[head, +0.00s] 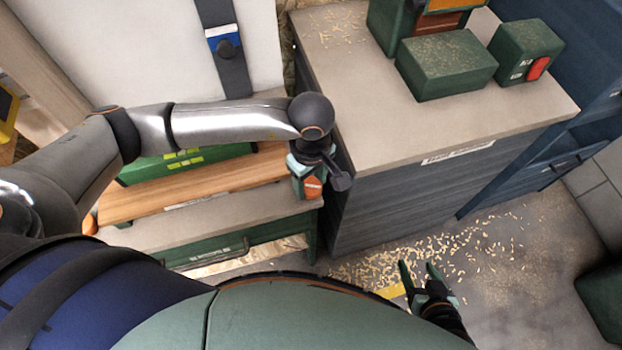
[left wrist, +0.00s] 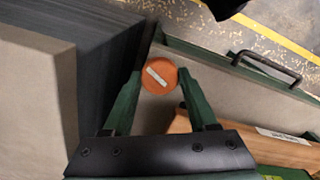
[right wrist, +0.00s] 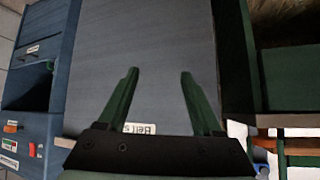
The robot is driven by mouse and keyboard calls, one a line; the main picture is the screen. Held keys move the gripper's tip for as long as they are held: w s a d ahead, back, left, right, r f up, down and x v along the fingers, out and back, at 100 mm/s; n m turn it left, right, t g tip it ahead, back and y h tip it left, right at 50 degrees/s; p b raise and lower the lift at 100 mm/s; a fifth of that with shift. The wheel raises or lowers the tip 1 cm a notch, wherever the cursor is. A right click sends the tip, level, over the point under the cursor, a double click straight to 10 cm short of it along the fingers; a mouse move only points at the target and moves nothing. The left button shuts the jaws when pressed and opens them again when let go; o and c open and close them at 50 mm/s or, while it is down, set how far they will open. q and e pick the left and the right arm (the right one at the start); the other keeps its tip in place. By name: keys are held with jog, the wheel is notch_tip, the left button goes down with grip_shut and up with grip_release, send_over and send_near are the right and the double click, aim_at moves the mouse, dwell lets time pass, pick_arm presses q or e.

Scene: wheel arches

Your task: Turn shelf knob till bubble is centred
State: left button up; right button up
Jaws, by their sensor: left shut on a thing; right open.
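The wooden shelf (head: 190,187) lies over a grey bench top, with an orange knob (head: 313,187) at its right end. My left gripper (head: 308,180) is shut on the knob. In the left wrist view, the round knob (left wrist: 152,83) sits between the fingertips, and its white mark is tilted. A green body with yellow-green patches (head: 185,157), perhaps the level, lies behind the shelf, partly under my left arm. I cannot make out a bubble. My right gripper (head: 418,272) is open and empty, low over the floor by the cabinet; its fingers (right wrist: 159,73) stand apart.
A dark grey cabinet (head: 400,200) with a pale top (head: 440,135) stands just right of the knob. Green boxes (head: 446,64) stand on that top. Below the shelf is a green drawer (head: 215,255) with a handle. Shavings litter the floor (head: 450,240).

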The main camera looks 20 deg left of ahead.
pick_arm(q)
jog(key=shift+c, duration=0.9)
jog(key=shift+f+n+b, duration=0.15)
jog(key=shift+n+b, duration=0.35)
jog(key=shift+b, duration=0.1)
jog(key=shift+n, duration=0.3)
jog(key=shift+n+b, duration=0.4)
jog(key=o, duration=1.4)
jog(key=shift+c, duration=0.2)
pick_arm(e)
jog(key=shift+w+a+f, duration=0.35)
jog(key=shift+w+a, duration=0.1)
jog(key=shift+a, duration=0.1)
pick_arm(q)
jog(key=shift+r, duration=0.25)
pick_arm(e)
jog(key=shift+s+f, duration=0.1)
jog(key=shift+s, duration=0.05)
